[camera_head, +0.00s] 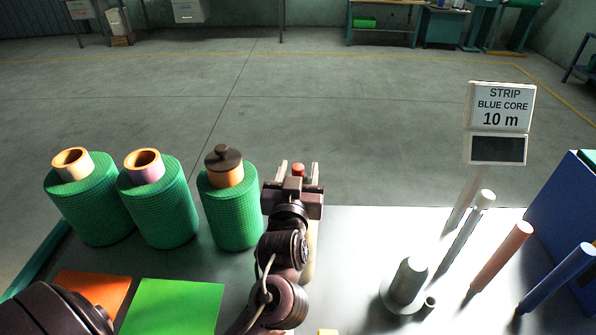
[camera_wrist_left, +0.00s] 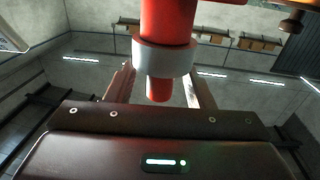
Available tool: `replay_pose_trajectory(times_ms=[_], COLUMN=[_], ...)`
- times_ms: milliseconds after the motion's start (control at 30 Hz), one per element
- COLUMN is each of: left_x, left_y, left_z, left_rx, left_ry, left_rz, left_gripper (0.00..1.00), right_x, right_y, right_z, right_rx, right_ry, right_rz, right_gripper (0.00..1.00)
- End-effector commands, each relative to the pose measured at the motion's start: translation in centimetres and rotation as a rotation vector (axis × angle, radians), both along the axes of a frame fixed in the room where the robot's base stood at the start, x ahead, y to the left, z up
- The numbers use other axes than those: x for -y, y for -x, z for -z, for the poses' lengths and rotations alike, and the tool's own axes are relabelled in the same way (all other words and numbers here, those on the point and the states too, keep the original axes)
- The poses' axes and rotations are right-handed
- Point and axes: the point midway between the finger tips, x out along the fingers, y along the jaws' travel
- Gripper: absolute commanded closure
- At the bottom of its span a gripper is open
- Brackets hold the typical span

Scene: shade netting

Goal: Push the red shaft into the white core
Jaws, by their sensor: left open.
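A red shaft (camera_wrist_left: 168,20) passes through a pale grey-white ring (camera_wrist_left: 162,58) in the left wrist view, with its red end (camera_wrist_left: 158,88) showing beyond the ring. I cannot tell whether this ring is the white core. In the head view, a red tip (camera_head: 298,170) shows between the fingers of my left gripper (camera_head: 299,176). The gripper is open, with a finger on each side of the shaft in the wrist view; contact is unclear. A white post (camera_head: 470,230) leans at the right of the table. My right gripper is not in view.
Several green netting rolls (camera_head: 157,210) stand left of my arm, one with a dark knob (camera_head: 223,158). A red post (camera_head: 502,256), a blue post (camera_head: 558,277), a grey cone-like piece (camera_head: 408,284) and a sign (camera_head: 500,107) stand at the right. The table (camera_head: 360,235) between is clear.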

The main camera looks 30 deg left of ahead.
Motion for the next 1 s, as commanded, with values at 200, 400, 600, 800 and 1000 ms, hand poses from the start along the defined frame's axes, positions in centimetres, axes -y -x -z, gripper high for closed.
replay_pose_trajectory(times_ms=[200,400,600,800,1000], left_x=[0.5,1.6,2.5,2.8,2.8], left_y=[1.1,4.1,6.5,7.3,7.3], left_z=[0.2,0.0,0.0,0.0,0.0], left_rx=[-0.009,-0.006,-0.002,0.0,0.001], left_ry=[0.0,0.001,0.0,-0.001,0.0], left_rz=[0.002,0.002,0.001,0.0,0.0], left_gripper=[0.52,0.52,0.52,0.52,0.52], right_x=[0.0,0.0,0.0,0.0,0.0], right_y=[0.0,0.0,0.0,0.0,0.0], right_z=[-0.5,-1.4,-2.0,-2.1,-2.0], right_rx=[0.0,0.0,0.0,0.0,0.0], right_ry=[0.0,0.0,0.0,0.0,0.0], right_rz=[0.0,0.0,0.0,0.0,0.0], right_gripper=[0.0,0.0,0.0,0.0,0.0])
